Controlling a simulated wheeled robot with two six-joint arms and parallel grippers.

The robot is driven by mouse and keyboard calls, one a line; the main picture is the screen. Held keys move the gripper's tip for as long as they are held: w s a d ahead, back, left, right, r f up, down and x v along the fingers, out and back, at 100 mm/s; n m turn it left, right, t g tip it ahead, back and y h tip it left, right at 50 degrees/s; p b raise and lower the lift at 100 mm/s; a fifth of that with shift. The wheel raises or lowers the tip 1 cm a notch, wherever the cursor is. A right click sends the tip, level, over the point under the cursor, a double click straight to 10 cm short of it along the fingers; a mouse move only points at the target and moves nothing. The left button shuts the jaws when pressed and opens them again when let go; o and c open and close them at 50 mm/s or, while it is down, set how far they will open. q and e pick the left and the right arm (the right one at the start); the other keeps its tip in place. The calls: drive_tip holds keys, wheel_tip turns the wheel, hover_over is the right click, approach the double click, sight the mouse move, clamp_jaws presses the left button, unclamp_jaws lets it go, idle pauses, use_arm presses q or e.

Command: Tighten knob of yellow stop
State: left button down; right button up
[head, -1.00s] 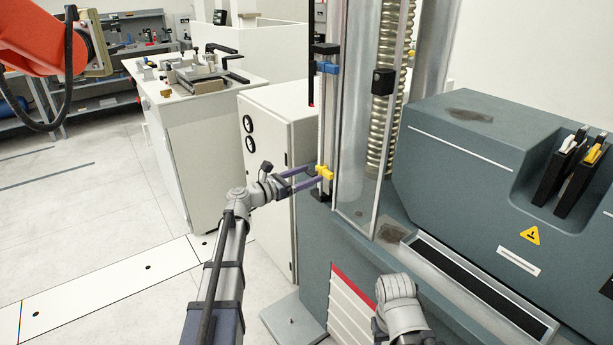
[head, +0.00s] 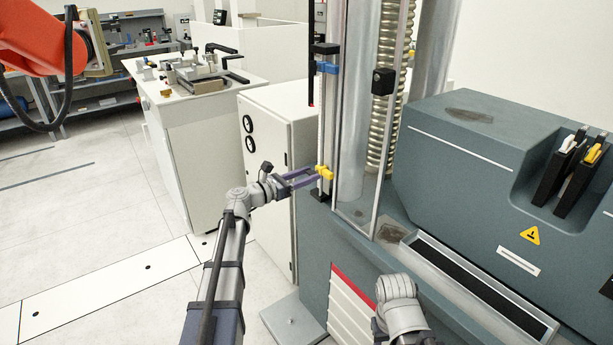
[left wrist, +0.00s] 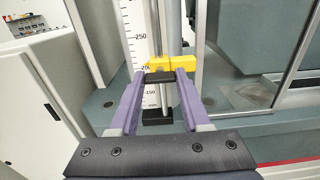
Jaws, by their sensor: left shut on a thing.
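The yellow stop (head: 327,174) sits low on a vertical scaled rail at the front left of the testing machine. In the left wrist view the yellow stop (left wrist: 182,63) is in front of the white scale, near the 200 mark. In the left wrist view my left gripper (left wrist: 160,78) has one finger on each side of the knob (left wrist: 158,66). The fingers partly hide it. My right gripper is not in view.
A blue stop (head: 327,68) is higher on the same rail. A clear guard panel (head: 362,160) stands just right of the rail. The grey machine housing (head: 470,150) fills the right. A white cabinet (head: 278,150) stands behind my left gripper.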

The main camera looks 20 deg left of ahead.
use_arm(q)
drive_tip(key=shift+m, duration=8.8)
drive_tip(key=shift+c, duration=1.8)
unclamp_jaws()
